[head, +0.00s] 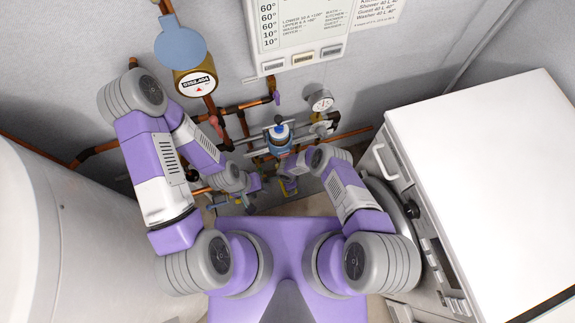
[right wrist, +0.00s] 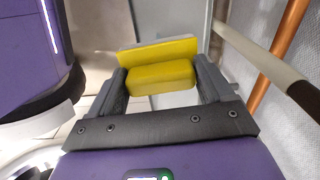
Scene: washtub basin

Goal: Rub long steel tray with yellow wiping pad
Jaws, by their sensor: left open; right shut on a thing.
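The yellow wiping pad (right wrist: 160,76) is held between the two dark fingers of my right gripper (right wrist: 158,82) in the right wrist view. A thin yellow flap with a pale edge stands just behind its thick block. In the head view a small bit of the pad (head: 290,186) shows below my right arm. My left gripper (head: 246,204) is small and partly covered by its own arm in the head view; it is open with nothing seen in it. A pale grey flat surface lies behind the pad in the wrist view; I cannot tell whether it is the long steel tray.
Copper pipes, valves and a round gauge (head: 320,100) cover the back wall. A white appliance (head: 490,170) stands at the right and a large white rounded tank (head: 70,240) at the left. A pale pipe (right wrist: 265,60) runs close to the right in the wrist view.

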